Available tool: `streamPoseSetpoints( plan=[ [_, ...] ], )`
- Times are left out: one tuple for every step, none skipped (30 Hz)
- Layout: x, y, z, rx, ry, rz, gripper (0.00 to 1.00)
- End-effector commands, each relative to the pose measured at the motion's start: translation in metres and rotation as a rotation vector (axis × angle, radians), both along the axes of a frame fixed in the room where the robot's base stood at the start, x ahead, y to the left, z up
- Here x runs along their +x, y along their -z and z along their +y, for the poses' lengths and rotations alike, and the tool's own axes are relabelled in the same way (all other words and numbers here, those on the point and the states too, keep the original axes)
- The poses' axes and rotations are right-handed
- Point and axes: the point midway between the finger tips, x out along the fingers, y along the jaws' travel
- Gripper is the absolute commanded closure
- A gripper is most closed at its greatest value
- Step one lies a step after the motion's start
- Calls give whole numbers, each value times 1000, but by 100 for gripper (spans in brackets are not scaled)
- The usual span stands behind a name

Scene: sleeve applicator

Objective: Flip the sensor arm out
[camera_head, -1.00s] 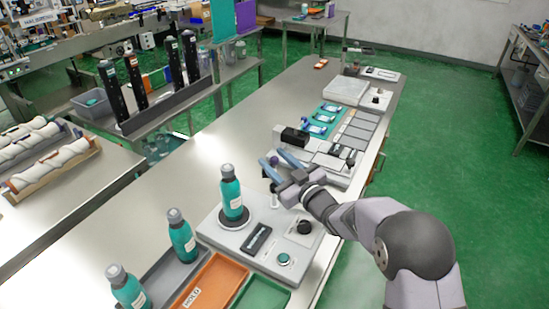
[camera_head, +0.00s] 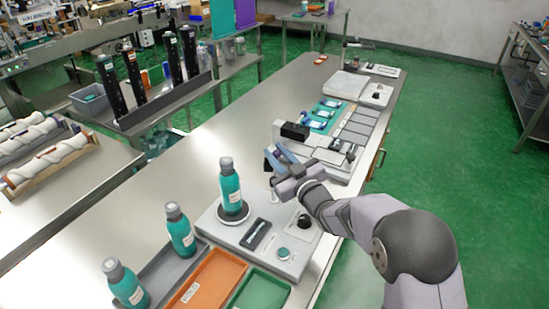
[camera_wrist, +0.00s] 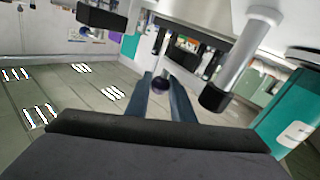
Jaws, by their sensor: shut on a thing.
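My gripper (camera_head: 273,156) reaches in beside the applicator base (camera_head: 277,227), behind the bottle standing on it. A grey post with a black end (camera_wrist: 214,97) stands close to the right of my fingers in the wrist view. A teal bottle (camera_head: 231,188) stands upright on the base's round seat.
Beyond my gripper are a black block (camera_head: 294,131) and a grey-panelled unit (camera_head: 325,164). An orange tray (camera_head: 212,279), a green tray (camera_head: 262,292) and more teal bottles (camera_head: 180,232) are in front. The bench strip left of the gripper is clear.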

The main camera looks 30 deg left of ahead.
Motion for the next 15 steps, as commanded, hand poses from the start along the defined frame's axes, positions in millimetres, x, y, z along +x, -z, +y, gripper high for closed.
streamPoseSetpoints(
  plan=[
    [0,1,-1,3,13,-3,100],
    [0,1,-1,4,22,-2,100],
    [0,0,-2,3,29,-2,100],
    [1,0,-3,3,33,-2,100],
    [1,-1,-3,2,34,-1,100],
    [1,-1,-3,2,35,-1,100],
    [1,-1,-3,2,35,-1,100],
    [1,-1,-3,2,35,-1,100],
    [1,-1,-3,1,34,-1,100],
    [1,-1,-3,1,34,-1,100],
    [1,-1,-3,1,34,-1,100],
    [1,-1,-3,1,34,-1,100],
    [1,-1,-3,1,34,-1,72],
    [1,-1,-3,1,34,-1,64],
    [1,-1,-3,1,34,-1,60]
  ],
)
